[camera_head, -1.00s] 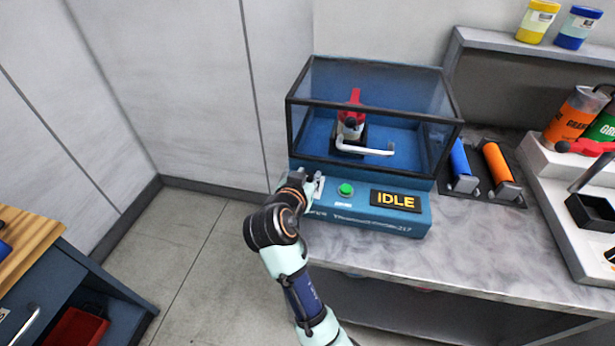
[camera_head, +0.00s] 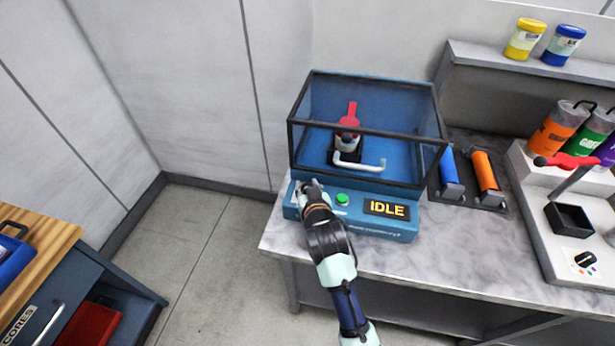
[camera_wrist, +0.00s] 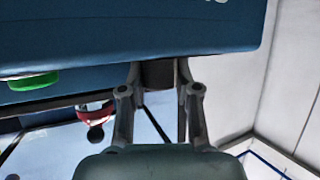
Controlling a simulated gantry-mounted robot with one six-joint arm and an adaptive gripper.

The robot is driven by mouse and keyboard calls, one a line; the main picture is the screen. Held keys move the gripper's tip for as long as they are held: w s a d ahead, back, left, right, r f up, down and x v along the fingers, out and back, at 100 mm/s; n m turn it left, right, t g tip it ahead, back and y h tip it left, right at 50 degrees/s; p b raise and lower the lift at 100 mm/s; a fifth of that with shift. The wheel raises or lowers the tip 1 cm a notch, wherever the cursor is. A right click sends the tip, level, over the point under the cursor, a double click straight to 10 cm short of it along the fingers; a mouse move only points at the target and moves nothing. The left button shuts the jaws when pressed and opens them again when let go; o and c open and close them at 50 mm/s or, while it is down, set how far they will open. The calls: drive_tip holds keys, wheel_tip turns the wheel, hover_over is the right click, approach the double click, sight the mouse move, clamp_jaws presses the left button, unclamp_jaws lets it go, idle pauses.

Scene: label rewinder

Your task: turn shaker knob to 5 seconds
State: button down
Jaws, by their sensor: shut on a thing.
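The shaker (camera_head: 410,222) is a blue machine with a clear, dark-framed cover at the left of the bench. Its front has a lit green button (camera_head: 342,199) and a display (camera_head: 387,208) reading IDLE. My gripper (camera_head: 307,187) is at the front panel, left of the button, and hides the knob in the head view. In the wrist view my gripper (camera_wrist: 159,80) is shut on the dark round knob (camera_wrist: 158,74), with a finger on each side. The green button (camera_wrist: 33,82) shows at the left there. The knob's pointer and scale are hidden.
Inside the cover stands a red-topped item (camera_head: 348,125), with a white handle (camera_head: 360,163) at the front. Blue and orange rollers (camera_head: 484,172) lie to the right. A white tray (camera_head: 540,205) stands farther right. The floor left of the bench is clear.

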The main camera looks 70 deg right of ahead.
drive_tip(key=shift+r+n+t+y+p, duration=0.1)
drive_tip(key=shift+n+t+y+p, duration=0.7)
drive_tip(key=shift+n+t+p, duration=0.25)
drive_tip(key=shift+n, duration=0.25)
drive_tip(key=c, duration=0.8)
unclamp_jaws()
drive_tip(key=shift+f, duration=0.25)
